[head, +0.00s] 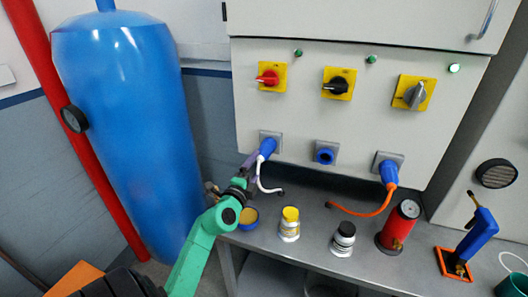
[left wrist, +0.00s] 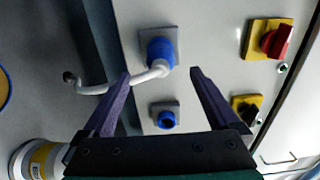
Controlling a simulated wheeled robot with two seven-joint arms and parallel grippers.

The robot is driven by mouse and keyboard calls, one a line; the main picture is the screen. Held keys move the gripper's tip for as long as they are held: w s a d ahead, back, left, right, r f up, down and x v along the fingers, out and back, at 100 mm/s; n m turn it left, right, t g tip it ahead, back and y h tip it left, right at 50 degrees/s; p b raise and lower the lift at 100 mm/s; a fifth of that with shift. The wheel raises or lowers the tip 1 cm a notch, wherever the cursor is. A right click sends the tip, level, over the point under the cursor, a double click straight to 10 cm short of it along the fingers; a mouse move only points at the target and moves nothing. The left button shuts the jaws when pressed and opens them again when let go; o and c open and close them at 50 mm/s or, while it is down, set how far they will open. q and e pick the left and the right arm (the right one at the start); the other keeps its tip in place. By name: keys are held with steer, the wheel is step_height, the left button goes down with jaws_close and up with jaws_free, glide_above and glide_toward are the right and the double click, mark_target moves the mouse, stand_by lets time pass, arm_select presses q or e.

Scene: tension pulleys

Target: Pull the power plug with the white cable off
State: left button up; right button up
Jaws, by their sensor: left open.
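The blue power plug (head: 267,147) with the white cable (head: 261,176) sits in the left socket of the grey cabinet. It also shows in the left wrist view (left wrist: 160,48), with its white cable curving away to the left. My left gripper (head: 253,161) is just in front of this plug, beside the cable. In the left wrist view my gripper (left wrist: 160,75) has its two purple fingers apart. The plug appears beyond the gap between the tips, and the cable passes near the left tip. I cannot tell whether they touch. My right gripper is not in view.
A capped blue socket (head: 325,154) is in the middle, and a blue plug (head: 388,171) with an orange cable is at right. The metal table (head: 290,262) below holds a yellow-topped jar (head: 289,225), a dark-topped jar (head: 343,239) and a red cylinder (head: 399,227). A blue tank (head: 130,120) stands at left.

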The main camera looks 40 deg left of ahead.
mark_target(264, 152)
arm_select(q)
steer(key=shift+w, duration=0.2)
steer(key=b+x, duration=0.2)
steer(key=x, duration=0.6)
steer(key=shift+w+a, duration=0.2)
steer(key=shift+w, duration=0.1)
stand_by(0.9)
jaws_close()
stand_by(0.3)
